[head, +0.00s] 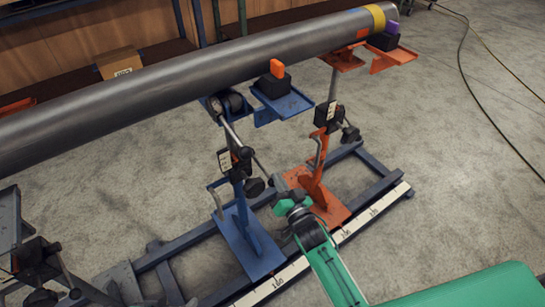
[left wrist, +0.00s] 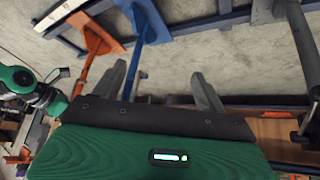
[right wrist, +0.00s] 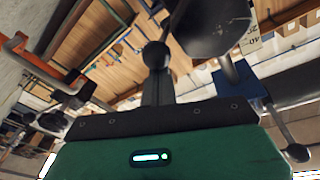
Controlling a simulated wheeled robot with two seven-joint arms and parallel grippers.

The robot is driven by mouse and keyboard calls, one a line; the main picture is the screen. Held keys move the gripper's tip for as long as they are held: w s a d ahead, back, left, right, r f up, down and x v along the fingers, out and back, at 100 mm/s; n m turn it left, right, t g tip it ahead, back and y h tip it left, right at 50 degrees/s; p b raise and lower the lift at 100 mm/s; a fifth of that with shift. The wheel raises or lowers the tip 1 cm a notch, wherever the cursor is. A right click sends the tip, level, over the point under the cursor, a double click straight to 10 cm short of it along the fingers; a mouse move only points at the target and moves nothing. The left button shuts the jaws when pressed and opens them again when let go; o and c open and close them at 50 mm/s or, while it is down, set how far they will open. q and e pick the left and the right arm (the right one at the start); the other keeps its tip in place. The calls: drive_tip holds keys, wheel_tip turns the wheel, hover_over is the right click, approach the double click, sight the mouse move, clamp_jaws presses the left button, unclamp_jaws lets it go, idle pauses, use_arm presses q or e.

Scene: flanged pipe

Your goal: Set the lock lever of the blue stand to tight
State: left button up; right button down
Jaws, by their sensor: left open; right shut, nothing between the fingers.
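The blue stand (head: 238,236) is in the middle of the head view, under the pipe. Its upright carries a black collar with a white label (head: 225,160). Rods and dark knobs (head: 255,187) sit beside the collar; I cannot tell which way the lock lever is set. My right gripper (right wrist: 157,84) is shut and empty, its fingertips close to a ball-ended lever (right wrist: 156,55); contact cannot be told. My left gripper (left wrist: 166,80) is open and empty, with the blue stand (left wrist: 150,22) beyond its fingers.
A long grey pipe (head: 180,75) crosses above the stands. An orange stand (head: 318,192) is just right of the blue one. The base frame carries a white scale (head: 345,232). A cardboard box (head: 119,62) is behind. Floor at the right is clear apart from cables.

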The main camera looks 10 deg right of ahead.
use_arm(q)
drive_tip(key=w+d+t+h+b, duration=0.45)
drive_tip(key=d+t, duration=0.25)
drive_tip(key=d, duration=0.3)
drive_tip(key=w+a+r+t+b, duration=0.1)
drive_tip(key=a+r+t, duration=0.1)
drive_tip(key=r+t, duration=0.2)
drive_tip(key=w+a+r+t+b, duration=0.2)
drive_tip(key=r+t, duration=0.2)
drive_tip(key=r, duration=0.6)
drive_tip(key=shift+t, duration=0.3)
use_arm(e)
drive_tip(key=shift+w+a+f+m+t+y, duration=0.15)
drive_tip(key=shift+f+t, duration=0.55)
drive_tip(key=shift+f, duration=0.8)
drive_tip(key=shift+w+a+f+m+t+y, duration=0.2)
drive_tip(key=shift+f+t, duration=0.5)
drive_tip(key=shift+f, duration=0.75)
use_arm(q)
drive_tip(key=shift+h, duration=0.25)
use_arm(e)
drive_tip(key=shift+d, duration=0.15)
use_arm(q)
drive_tip(key=shift+w, duration=0.1)
